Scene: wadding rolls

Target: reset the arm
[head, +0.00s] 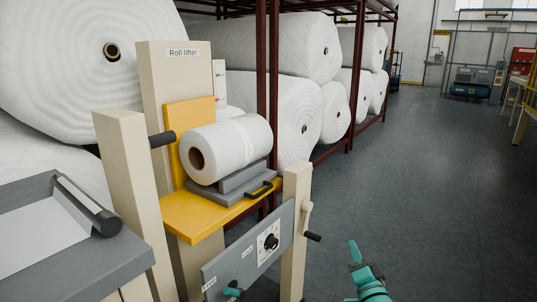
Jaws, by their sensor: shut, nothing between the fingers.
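My gripper (355,252) is at the bottom of the head view, right of centre, with its teal tip pointing up. It is shut and empty, over the grey floor and apart from the roll lifter. Only the end of my arm shows below it. The roll lifter (175,85) stands to the left, with cream posts and a yellow platform (195,222). A white wadding roll (235,143) lies on a grey cradle (228,192) on that platform.
A grey panel with a black dial (268,242) and a crank (308,222) are left of my gripper. A grey bench (75,262) is at the lower left. Large wadding rolls (285,115) fill a dark red rack (272,70) behind. The floor (430,190) on the right is clear.

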